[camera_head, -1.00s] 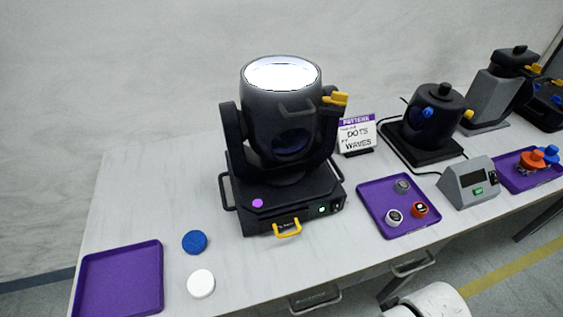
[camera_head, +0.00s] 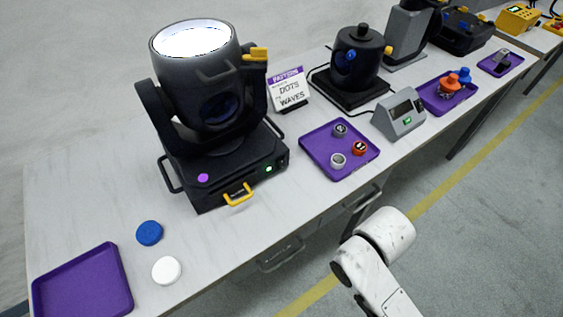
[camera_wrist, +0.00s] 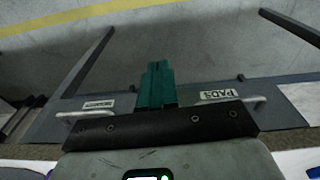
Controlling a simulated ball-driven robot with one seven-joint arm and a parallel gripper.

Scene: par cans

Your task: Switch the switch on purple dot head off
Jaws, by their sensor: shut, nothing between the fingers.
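The black moving head (camera_head: 215,145) with a purple dot (camera_head: 203,177) on its base stands on the long table, in the left half of the head view. Its lens on top is lit white. A green light (camera_head: 269,168) glows on the base's front right panel. A small dark switch beside the light is too small to read. My gripper (camera_wrist: 155,85) shows in the wrist view, its green fingers shut and empty, over the table's front side and the floor. The head view shows only my white arm, right of the head and in front of the table, not the fingers.
A yellow handle (camera_head: 238,194) sticks out of the base's front. A purple tray (camera_head: 318,162) with several small knobs and a grey control box (camera_head: 398,113) stand to the right. Drawer handles (camera_wrist: 85,115) stick out below the tabletop. The floor in front is clear.

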